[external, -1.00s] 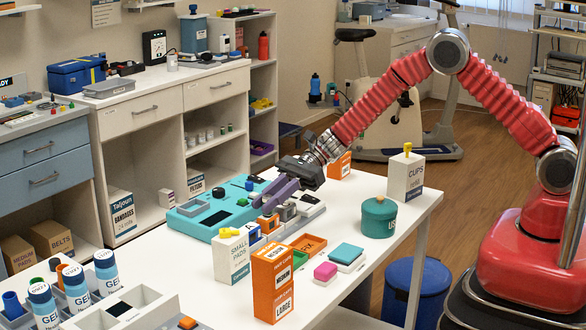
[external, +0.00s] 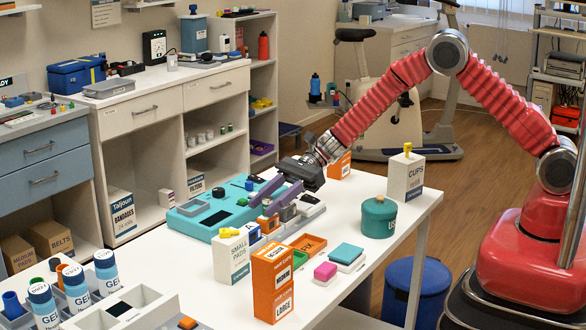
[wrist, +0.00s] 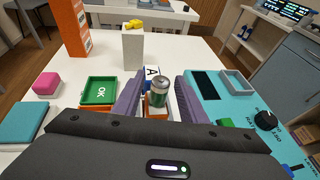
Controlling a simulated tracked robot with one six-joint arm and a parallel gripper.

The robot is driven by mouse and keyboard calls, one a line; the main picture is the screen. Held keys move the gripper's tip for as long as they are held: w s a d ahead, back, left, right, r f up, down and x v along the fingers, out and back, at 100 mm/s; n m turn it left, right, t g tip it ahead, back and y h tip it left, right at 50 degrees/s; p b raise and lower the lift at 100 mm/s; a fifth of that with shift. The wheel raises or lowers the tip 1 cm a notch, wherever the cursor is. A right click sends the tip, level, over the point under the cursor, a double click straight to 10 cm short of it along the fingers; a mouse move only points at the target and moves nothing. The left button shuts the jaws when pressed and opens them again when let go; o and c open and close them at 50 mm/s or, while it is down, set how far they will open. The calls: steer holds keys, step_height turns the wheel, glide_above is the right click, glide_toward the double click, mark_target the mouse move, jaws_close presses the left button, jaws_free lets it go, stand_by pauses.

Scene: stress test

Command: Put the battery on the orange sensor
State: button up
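My gripper (wrist: 160,98) has its two purple fingers spread apart, one on each side of the battery (wrist: 160,90), with gaps showing. The battery is a short silver cylinder with a green band, upright. An orange block, seemingly the orange sensor (wrist: 150,108), shows just behind and below it. I cannot tell whether the battery rests fully on it. In the external view my gripper (external: 270,207) is low over the table beside the teal panel, and the orange sensor (external: 268,223) is under the fingers. The battery there is partly hidden by a finger.
A blue-and-white "A" cube (wrist: 152,76) stands just beyond. A green "OK" tray (wrist: 99,92) is left of the fingers in the wrist view; the teal panel (wrist: 212,108) is close on the right. A white box (external: 231,255) and orange box (external: 272,285) stand at the table front.

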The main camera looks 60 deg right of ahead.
steer(key=v, duration=1.2)
stand_by(0.6)
steer(key=s+d+r+n+g+h, duration=0.1)
steer(key=s+d+r+n+h, duration=0.3)
steer(key=s, duration=0.4)
steer(key=s+d+r+n+h, duration=0.2)
steer(key=s+d+r+n, duration=0.2)
steer(key=s+r+n, duration=0.4)
steer(key=s+d+r+n+t+h, duration=0.2)
steer(key=s+d+n+t+h, duration=0.2)
steer(key=s+d, duration=1.3)
steer(key=d+n+h, duration=0.1)
steer(key=n+h, duration=0.2)
steer(key=n, duration=0.1)
steer(key=shift+d+r+h, duration=0.15)
steer(key=shift+d+h, duration=0.05)
steer(key=shift+h, duration=0.2)
steer(key=shift+s, duration=0.1)
